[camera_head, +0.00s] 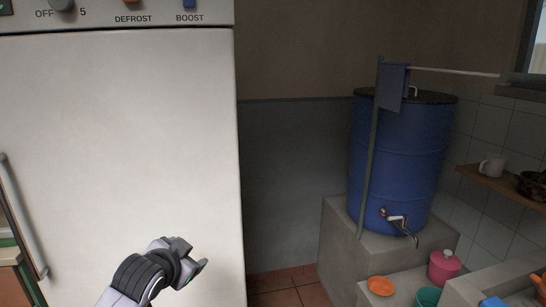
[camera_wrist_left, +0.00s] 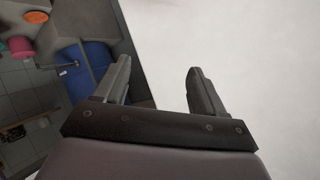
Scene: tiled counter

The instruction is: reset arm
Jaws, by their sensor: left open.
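My left gripper (camera_head: 196,267) is in front of the lower right part of the white fridge door in the head view. In the left wrist view its two dark fingers (camera_wrist_left: 162,88) stand apart with nothing between them. The white fridge (camera_head: 120,130) fills the left of the head view, with a vertical handle (camera_head: 22,220) at its left edge. The fridge's pale surface (camera_wrist_left: 240,40) fills the right of the wrist view. My right gripper is in neither view.
A blue barrel (camera_head: 400,165) with a tap stands on a concrete block (camera_head: 345,250). An orange dish (camera_head: 380,286), a pink pot (camera_head: 444,266) and a green container (camera_head: 428,297) sit below it. A white mug (camera_head: 492,167) is on a shelf at right. Tiled floor shows between fridge and block.

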